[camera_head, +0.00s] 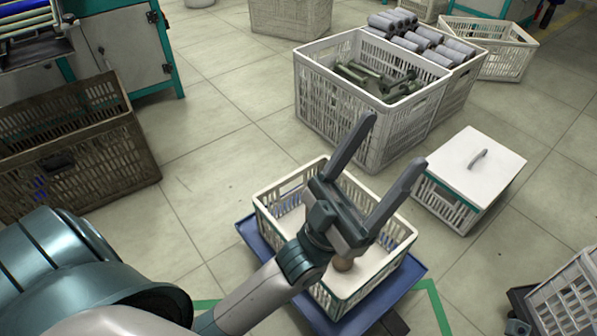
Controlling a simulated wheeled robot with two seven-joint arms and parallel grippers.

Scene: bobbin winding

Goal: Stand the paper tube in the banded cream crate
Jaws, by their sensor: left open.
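A cream crate with a teal band (268,226) stands on a blue platform in the lower middle of the head view. My left gripper (393,143) is over this crate, its two long grey fingers spread wide apart with nothing between them. A small tan rounded piece (343,263) shows just below the gripper body, over the crate. It may be part of the paper tube, but the gripper hides most of it. My left arm and gripper cover much of the crate's inside. My right gripper is not in view.
A large white crate (318,98) with dark green parts stands behind, beside a crate of grey cylinders (430,45). A white-lidded crate (478,157) is at right. A brown crate (75,160) stands at left. The tiled floor between is clear.

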